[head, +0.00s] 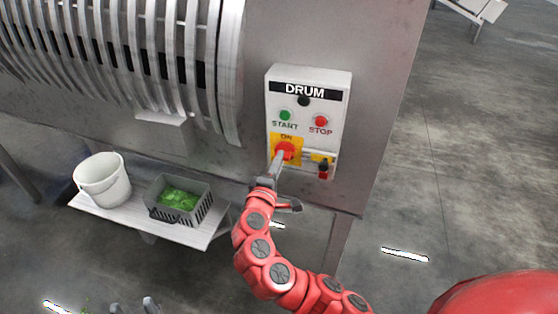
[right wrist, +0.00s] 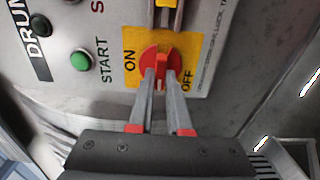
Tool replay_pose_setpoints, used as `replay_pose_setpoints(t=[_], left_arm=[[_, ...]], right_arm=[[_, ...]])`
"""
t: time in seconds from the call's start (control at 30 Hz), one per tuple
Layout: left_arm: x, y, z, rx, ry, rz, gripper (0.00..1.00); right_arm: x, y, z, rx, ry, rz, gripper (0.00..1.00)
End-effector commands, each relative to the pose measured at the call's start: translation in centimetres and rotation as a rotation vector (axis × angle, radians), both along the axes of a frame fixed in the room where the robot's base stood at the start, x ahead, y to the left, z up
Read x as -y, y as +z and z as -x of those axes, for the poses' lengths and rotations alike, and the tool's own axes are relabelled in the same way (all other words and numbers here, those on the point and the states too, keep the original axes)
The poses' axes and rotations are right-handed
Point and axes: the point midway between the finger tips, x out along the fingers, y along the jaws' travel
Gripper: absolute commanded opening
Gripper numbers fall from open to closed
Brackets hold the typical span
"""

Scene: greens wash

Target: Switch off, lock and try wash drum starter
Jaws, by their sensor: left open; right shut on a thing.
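The grey DRUM starter box (head: 342,95) hangs on the machine side, with a green START button (head: 285,115) and a red STOP button (head: 320,121). Below them is a red rotary switch (right wrist: 160,62) on a yellow plate marked ON and OFF. My right gripper (right wrist: 160,76) is shut on the switch handle, a finger on each side. The handle ridge lies across the line between the two labels. A yellow, black and red group of small items (head: 323,168), maybe the lock parts, hangs right of the switch. My left gripper (head: 134,306) is open at the bottom edge, mostly cut off.
A white bucket (head: 103,182) and a grey crate (head: 168,213) of green leaves stand on a low bench (head: 190,236) at left. The ribbed drum (head: 150,55) is above them. The floor at right is clear, apart from pale furniture (head: 475,12) far back.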

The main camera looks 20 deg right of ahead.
Motion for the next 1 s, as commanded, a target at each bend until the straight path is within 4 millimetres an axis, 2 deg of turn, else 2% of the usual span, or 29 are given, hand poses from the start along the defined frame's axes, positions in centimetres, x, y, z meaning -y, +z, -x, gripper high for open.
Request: replay_pose_setpoints(t=[0.5,0.53,0.7,1.0], left_arm=[[0.0,0.05,0.0,0.0,0.0,0.0,0.5],[0.0,0.05,0.0,0.0,0.0,0.0,0.5],[0.0,0.05,0.0,0.0,0.0,0.0,0.5],[0.0,-0.04,0.0,0.0,0.0,0.0,0.5]], right_arm=[[-0.05,-0.1,-0.01,-0.013,0.001,0.016,0.0],[-0.05,-0.1,-0.01,-0.013,0.001,0.016,0.18],[-0.03,-0.08,-0.01,-0.012,0.001,0.016,0.46],[-0.08,-0.09,0.09,-0.011,0.0,0.017,0.46]])
